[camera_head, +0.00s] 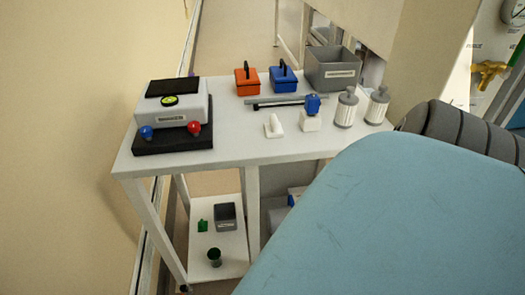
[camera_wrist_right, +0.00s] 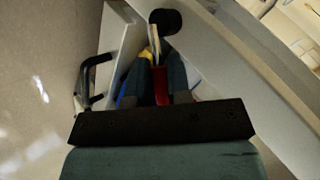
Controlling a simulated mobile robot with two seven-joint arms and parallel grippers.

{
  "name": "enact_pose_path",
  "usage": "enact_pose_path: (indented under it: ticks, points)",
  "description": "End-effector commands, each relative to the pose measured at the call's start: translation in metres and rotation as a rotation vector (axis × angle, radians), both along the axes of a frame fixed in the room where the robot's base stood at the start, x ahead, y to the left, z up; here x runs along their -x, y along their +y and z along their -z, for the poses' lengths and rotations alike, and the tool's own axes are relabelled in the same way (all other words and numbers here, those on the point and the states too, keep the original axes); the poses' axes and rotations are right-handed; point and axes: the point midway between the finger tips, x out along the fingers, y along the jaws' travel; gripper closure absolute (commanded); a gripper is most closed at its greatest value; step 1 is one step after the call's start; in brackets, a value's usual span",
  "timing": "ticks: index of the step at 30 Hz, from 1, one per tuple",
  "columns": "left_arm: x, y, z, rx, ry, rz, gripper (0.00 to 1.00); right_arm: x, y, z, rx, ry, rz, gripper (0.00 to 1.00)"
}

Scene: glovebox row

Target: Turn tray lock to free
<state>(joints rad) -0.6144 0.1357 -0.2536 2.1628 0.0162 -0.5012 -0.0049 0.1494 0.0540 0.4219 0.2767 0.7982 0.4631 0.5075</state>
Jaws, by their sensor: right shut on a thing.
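In the right wrist view, my right gripper (camera_wrist_right: 161,70) has its two dark fingers shut on a narrow red piece (camera_wrist_right: 161,86). I cannot tell for sure that this red piece is the tray lock's handle, as the fingers hide much of it. A yellow and pale strip (camera_wrist_right: 154,42) stands just beyond the fingertips, with a bit of blue (camera_wrist_right: 130,84) to their left. A round black knob (camera_wrist_right: 165,20) sits beyond them. Neither gripper shows in the head view, and my left gripper is in no view.
A black bar handle (camera_wrist_right: 87,80) is left of the gripper, near a white panel (camera_wrist_right: 122,35). A long pale beam runs close on the right. In the head view, a white table (camera_head: 240,150) holds a device (camera_head: 175,115), orange and blue boxes, a grey bin (camera_head: 333,70) and canisters.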

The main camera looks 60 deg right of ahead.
Motion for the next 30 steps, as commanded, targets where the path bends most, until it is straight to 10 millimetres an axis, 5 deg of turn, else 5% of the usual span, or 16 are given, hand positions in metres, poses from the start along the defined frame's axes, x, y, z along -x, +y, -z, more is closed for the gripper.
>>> enact_pose_path:
  ticks: [14, 15, 18, 30]
  points:
    - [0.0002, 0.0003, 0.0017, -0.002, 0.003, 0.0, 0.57, 0.0001, -0.0017, -0.0007, 0.012, 0.01, 0.0, 1.0]
    - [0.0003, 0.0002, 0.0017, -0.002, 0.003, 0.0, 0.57, 0.0001, -0.0017, -0.0007, 0.013, 0.01, -0.001, 0.75]
    - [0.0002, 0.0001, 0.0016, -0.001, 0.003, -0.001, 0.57, 0.0002, -0.0015, -0.0007, 0.011, 0.01, 0.0, 0.57]
    - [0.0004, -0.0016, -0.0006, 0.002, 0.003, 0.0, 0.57, -0.0007, 0.0, -0.0027, 0.009, 0.008, -0.001, 0.57]
